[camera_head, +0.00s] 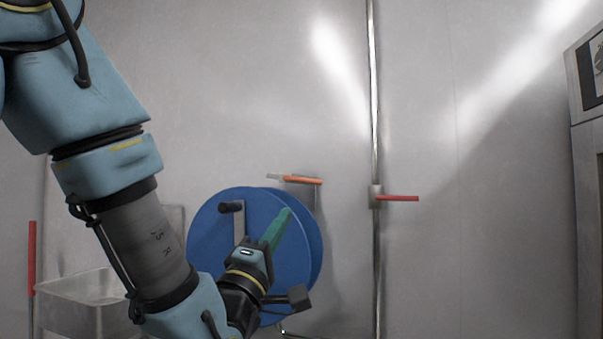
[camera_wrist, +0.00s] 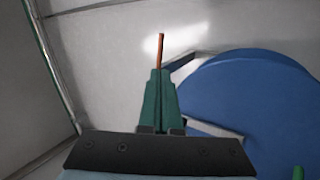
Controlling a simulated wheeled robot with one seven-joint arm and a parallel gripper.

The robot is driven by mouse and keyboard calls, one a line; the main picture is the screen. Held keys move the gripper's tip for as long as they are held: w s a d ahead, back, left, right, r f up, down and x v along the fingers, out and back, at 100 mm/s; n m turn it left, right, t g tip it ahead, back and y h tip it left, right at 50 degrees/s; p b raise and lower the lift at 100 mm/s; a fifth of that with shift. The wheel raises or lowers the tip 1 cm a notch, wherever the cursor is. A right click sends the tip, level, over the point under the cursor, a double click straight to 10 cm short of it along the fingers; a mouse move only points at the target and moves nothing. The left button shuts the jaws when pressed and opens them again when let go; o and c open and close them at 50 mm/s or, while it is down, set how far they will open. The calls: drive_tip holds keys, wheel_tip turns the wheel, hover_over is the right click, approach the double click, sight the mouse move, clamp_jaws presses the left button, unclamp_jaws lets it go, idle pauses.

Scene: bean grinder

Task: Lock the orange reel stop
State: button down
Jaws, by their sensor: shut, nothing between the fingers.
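The orange reel stop (camera_head: 303,180) is a thin bar with an orange handle, lying nearly level above the top right of the blue reel (camera_head: 208,240). In the wrist view its orange handle (camera_wrist: 161,46) appears just beyond the fingertips, in line with them. My gripper (camera_head: 286,212) has green fingers, which are together and empty, in front of the reel's upper right part. In the wrist view my gripper (camera_wrist: 160,74) points up at the handle. I cannot tell whether the tips touch it. The reel (camera_wrist: 255,95) fills the right side there.
A vertical metal pole with a red handle (camera_head: 398,198) stands right of the reel. A grey bin (camera_head: 85,305) sits at lower left, near a red upright bar (camera_head: 32,255). A grey cabinet (camera_head: 588,150) stands at far right. A dark crank knob (camera_head: 231,206) juts from the reel.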

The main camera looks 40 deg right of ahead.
sight(306, 182)
drive_tip(key=r+p, duration=0.1)
drive_tip(key=p, duration=0.2)
drive_tip(key=shift+w+d, duration=0.1)
drive_tip(key=shift+d, duration=0.25)
drive_tip(key=shift+d+r+p, duration=0.1)
drive_tip(key=shift+d+p, duration=0.05)
drive_tip(key=shift+p, duration=1)
drive_tip(key=p+x, duration=0.2)
drive_tip(key=x, duration=0.6)
drive_tip(key=shift+w+d+p, duration=0.25)
drive_tip(key=shift+d+p, duration=0.05)
drive_tip(key=shift+p, duration=0.1)
